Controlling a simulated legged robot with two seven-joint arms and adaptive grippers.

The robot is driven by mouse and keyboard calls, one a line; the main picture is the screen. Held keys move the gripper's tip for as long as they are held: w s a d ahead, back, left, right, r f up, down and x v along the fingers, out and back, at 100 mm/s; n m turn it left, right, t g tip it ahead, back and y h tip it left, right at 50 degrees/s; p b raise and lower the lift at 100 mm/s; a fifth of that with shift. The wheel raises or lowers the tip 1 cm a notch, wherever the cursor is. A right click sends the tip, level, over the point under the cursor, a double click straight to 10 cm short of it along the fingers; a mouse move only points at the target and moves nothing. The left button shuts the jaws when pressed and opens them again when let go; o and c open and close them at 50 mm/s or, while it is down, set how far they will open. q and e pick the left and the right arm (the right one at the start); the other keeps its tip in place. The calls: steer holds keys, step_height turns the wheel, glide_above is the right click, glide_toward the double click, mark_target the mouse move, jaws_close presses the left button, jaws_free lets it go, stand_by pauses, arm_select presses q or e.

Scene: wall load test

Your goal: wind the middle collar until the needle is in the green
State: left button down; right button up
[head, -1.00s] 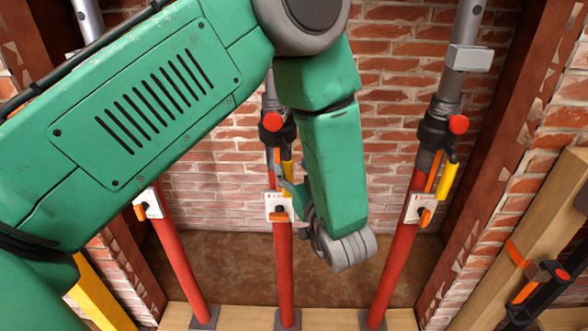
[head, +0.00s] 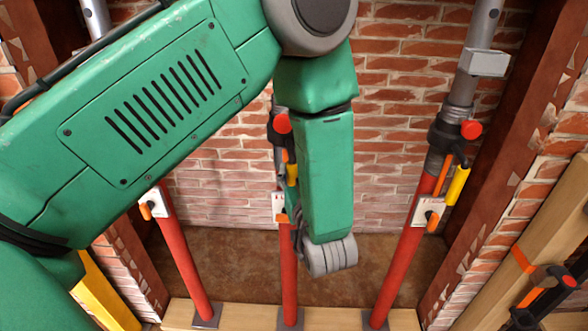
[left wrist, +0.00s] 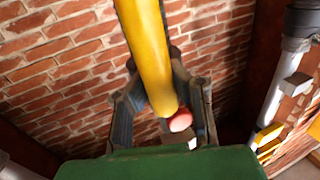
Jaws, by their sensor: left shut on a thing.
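The middle prop has a red lower tube (head: 288,270) and a dark collar (head: 276,135) with a red knob (head: 282,123). A yellow handle (head: 291,173) hangs below the collar. It fills the middle of the left wrist view (left wrist: 147,55). My left gripper (left wrist: 158,75) has its fingers on either side of this handle, shut on it. In the head view my green forearm hides most of the gripper and part of the prop. A white gauge plate (head: 279,207) shows beside my arm; its needle and green band cannot be read. My right gripper is out of view.
A right prop (head: 404,260) and a left prop (head: 184,260) stand either side, with similar white plates. A brick wall (head: 390,90) is behind. Wooden boards and a black-and-orange clamp (head: 545,292) are at the lower right.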

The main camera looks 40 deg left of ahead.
arm_select(q)
steer(key=c, duration=1.5)
jaws_free()
steer(key=shift+s+d+f, duration=0.1)
steer(key=shift+s, duration=0.1)
steer(key=shift+o, duration=0.8)
steer(key=shift+s, duration=0.1)
steer(key=shift+d, duration=0.15)
steer(key=shift+d, duration=0.1)
steer(key=shift+d, duration=0.15)
steer(key=v, duration=1.1)
steer(key=shift+s+d, duration=0.25)
steer(key=shift+d, duration=0.05)
steer(key=shift+a, duration=0.15)
